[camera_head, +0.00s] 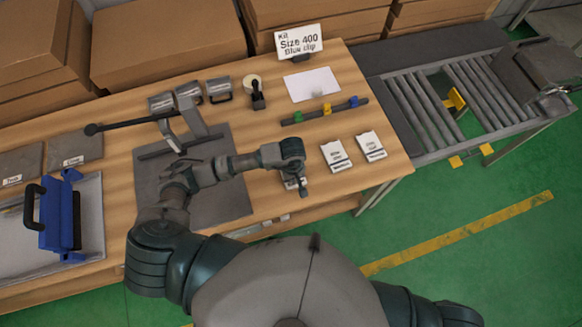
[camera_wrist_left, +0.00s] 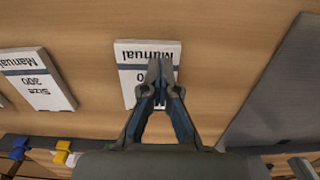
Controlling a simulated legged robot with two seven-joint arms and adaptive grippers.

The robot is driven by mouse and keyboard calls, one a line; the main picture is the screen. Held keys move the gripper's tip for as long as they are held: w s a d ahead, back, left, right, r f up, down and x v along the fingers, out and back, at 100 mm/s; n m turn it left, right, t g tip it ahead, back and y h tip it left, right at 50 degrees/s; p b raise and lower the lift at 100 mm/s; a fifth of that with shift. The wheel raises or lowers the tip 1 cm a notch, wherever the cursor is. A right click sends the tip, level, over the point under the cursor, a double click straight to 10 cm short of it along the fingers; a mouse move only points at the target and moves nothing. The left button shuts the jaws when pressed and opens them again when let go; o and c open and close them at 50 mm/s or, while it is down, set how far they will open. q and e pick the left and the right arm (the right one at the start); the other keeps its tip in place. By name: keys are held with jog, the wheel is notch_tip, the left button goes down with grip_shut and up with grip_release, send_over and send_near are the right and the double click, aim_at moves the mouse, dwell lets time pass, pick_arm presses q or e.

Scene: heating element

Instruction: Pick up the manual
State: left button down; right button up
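My left gripper (camera_head: 294,184) is at the front edge of the workbench, pointing down. In the left wrist view its fingertips (camera_wrist_left: 160,72) are close together over a white manual (camera_wrist_left: 132,58) with a dark stripe. The manual looks flat on the wood, and the fingers hide part of its print. I see no grip on it. A second manual, marked Size 300 (camera_wrist_left: 40,80), lies beside it. In the head view two manuals, one left (camera_head: 337,155) and one right (camera_head: 370,147), lie right of the gripper, which mostly covers the third. My right gripper is out of view.
A grey mat (camera_head: 225,200) lies left of the manuals. Behind them are a rail with coloured clips (camera_head: 326,109), a white sheet (camera_head: 312,84) and a sign reading Size 400 Blue clip (camera_head: 299,41). A roller conveyor (camera_head: 420,112) stands right of the bench (camera_head: 395,160).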

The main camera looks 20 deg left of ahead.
pick_arm(q)
jog(key=s+d+r+b, duration=0.1)
jog(key=s+d, duration=0.2)
jog(key=s, duration=0.6)
jog(key=shift+s+d, duration=0.3)
jog(key=shift+d, duration=0.1)
jog(key=shift+c, duration=1.9)
grip_release()
